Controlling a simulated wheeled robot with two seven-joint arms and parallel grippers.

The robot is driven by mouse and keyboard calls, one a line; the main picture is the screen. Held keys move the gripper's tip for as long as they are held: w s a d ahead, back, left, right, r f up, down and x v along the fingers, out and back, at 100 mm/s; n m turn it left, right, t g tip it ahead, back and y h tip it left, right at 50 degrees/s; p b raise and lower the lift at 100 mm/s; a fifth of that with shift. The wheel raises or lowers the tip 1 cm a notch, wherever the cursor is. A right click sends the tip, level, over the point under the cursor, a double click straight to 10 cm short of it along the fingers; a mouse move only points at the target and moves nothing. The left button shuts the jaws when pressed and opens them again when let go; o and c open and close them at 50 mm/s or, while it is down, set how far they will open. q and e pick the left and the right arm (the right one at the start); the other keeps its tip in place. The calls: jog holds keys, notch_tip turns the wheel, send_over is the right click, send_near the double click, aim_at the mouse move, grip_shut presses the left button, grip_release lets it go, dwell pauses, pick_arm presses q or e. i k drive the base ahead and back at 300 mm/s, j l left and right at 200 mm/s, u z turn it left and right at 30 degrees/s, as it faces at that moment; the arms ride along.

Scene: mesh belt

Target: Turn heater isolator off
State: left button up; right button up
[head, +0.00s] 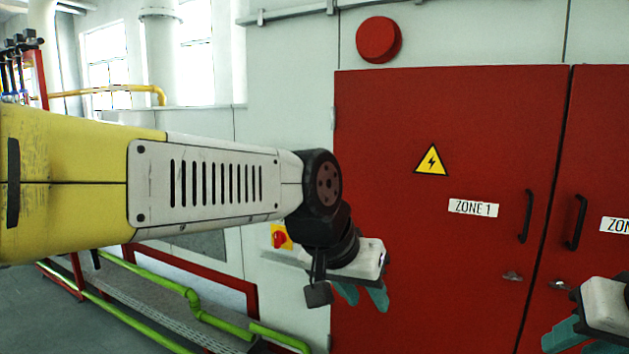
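A red rotary switch on a yellow plate (281,237), which looks like the heater isolator, is on the pale wall left of the red cabinet. My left arm partly covers the area around it, and the exact knob angle is too small to tell. My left gripper (364,297) has teal fingers pointing down, with a gap between them. It is empty, to the right of and below the switch, in front of the red door. My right gripper (580,340) is at the bottom right corner, its teal fingers apart and partly cut off by the frame; nothing shows between them.
The red cabinet door (430,250) bears a ZONE 1 label (473,208), a warning triangle (431,160) and black handles (526,216). A red round fixture (378,40) is above. Green pipes (190,297) and a mesh belt (150,300) run at lower left.

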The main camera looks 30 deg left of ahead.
aim_at(280, 238)
jog(key=u, duration=1.2)
